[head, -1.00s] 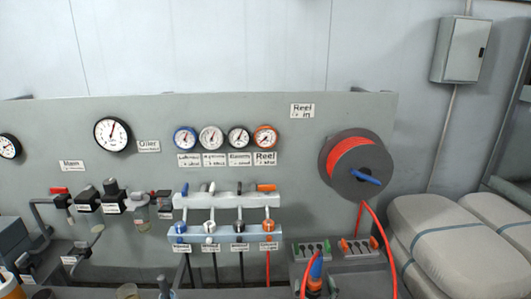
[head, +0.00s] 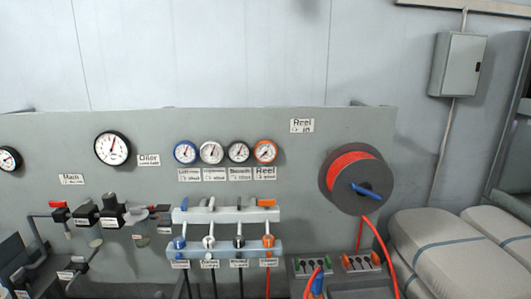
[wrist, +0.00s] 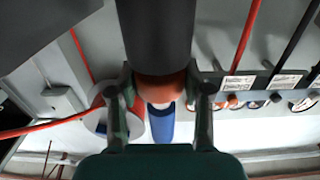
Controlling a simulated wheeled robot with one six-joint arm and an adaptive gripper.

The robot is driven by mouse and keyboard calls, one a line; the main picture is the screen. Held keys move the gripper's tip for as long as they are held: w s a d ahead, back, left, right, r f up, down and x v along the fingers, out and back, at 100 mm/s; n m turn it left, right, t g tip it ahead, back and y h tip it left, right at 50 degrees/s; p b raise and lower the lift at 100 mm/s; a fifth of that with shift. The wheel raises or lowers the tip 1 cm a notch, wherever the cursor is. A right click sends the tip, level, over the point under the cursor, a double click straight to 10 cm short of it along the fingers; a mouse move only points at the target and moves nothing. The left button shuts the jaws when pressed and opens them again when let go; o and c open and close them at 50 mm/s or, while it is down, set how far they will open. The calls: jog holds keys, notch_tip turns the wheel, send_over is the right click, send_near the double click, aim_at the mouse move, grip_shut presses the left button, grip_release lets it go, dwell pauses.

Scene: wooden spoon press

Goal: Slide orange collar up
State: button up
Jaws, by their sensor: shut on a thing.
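In the wrist view, my gripper (wrist: 160,92) has its two dark green fingers closed on both sides of the orange collar (wrist: 165,88). The collar sits between a thick dark cylinder (wrist: 158,35) and a pale ring with a blue part (wrist: 160,127). The fingers hide the collar's sides. In the head view, a blue fitting (head: 317,284) shows at the bottom edge beside a red hose (head: 374,230). The collar and my gripper are not clearly visible there.
A grey panel carries gauges, a valve row (head: 226,214) and a hose reel (head: 355,180). Two small racks of fittings (head: 312,265) sit below the reel. Grey sacks (head: 440,250) lie at the right. In the wrist view, the red hose (wrist: 50,130) runs left.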

jog(key=shift+r, duration=0.75)
dwell(0.8)
jog(key=o, duration=1.4)
jog(key=shift+c, duration=0.2)
jog(key=s, duration=0.9)
jog(key=shift+s, duration=0.1)
